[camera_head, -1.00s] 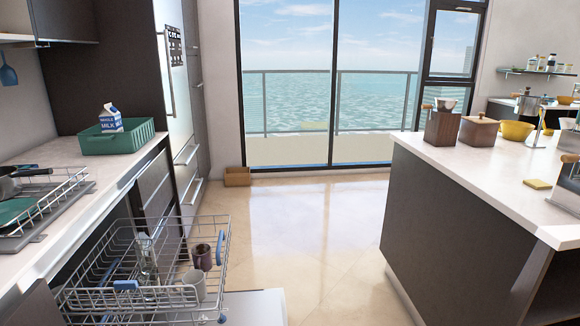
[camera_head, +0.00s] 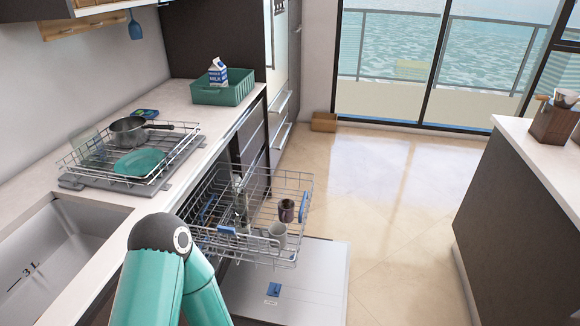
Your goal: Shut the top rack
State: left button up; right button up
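The dishwasher's top rack (camera_head: 262,252) is a wire basket with blue clips, pulled out from under the counter at the centre-left. It holds a dark cup (camera_head: 286,210), a pale cup (camera_head: 278,233) and a clear glass item near its left side. The dishwasher door (camera_head: 318,285) lies folded down below the rack. A teal arm of mine rises at the bottom, in front of the counter edge and near the rack's near left corner. Neither gripper shows in the view.
The counter (camera_head: 187,97) carries a dish rack (camera_head: 75,165) with a pan (camera_head: 128,130) and teal plate (camera_head: 139,162), and a green bin (camera_head: 222,94) with a milk carton (camera_head: 217,73). A sink (camera_head: 45,250) is at lower left. The floor (camera_head: 385,200) right of the door is clear.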

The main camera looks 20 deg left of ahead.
aim_at(300, 219)
jog(key=u, duration=0.05)
jog(key=k, duration=0.65)
jog(key=z, duration=0.4)
jog(key=i, duration=1.55)
jog(key=u, duration=0.1)
